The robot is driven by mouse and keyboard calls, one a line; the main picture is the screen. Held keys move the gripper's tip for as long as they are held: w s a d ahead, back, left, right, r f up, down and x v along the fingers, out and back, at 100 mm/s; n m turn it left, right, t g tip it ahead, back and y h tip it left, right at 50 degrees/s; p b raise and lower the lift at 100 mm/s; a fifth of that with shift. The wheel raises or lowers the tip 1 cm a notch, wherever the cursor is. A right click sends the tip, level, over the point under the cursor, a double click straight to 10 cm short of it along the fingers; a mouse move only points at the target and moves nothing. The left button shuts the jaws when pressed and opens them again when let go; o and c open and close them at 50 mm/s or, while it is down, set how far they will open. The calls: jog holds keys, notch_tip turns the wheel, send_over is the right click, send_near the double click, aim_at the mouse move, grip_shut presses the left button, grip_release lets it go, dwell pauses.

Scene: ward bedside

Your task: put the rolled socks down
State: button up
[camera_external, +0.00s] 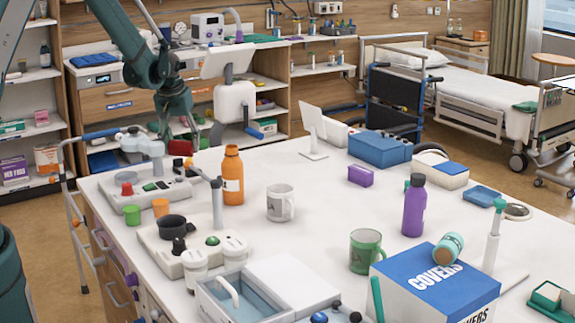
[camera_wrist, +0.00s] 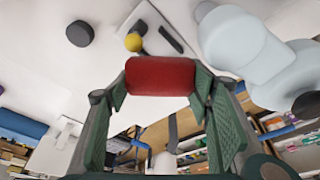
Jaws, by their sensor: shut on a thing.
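The rolled socks (camera_wrist: 160,76) are a red roll held across the tips of my gripper (camera_wrist: 160,88) in the wrist view. A finger presses at each end of the roll, and my gripper is shut on it. In the external view the red roll (camera_external: 180,147) shows below my gripper (camera_external: 181,132), at the far left edge of the white table (camera_external: 320,170). It looks raised above the tabletop, close to a pale grey device. Whether it touches that device cannot be told.
The pale device (camera_external: 143,146) stands near my gripper, with a red knob on its base. An orange bottle (camera_external: 232,176) and a white mug (camera_external: 280,203) stand to the right. The middle of the table has free room. Shelves and a bed (camera_external: 490,95) are behind.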

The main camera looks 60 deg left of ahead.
jog(key=shift+f+b, duration=0.35)
jog(key=shift+f, duration=0.1)
jog(key=o, duration=0.5)
jog(key=shift+r, duration=0.1)
jog(key=shift+r, duration=0.15)
jog(key=shift+r+p, duration=0.55)
jog(key=shift+p, duration=0.05)
jog(key=shift+v, duration=5.8)
jog(key=shift+d, duration=0.1)
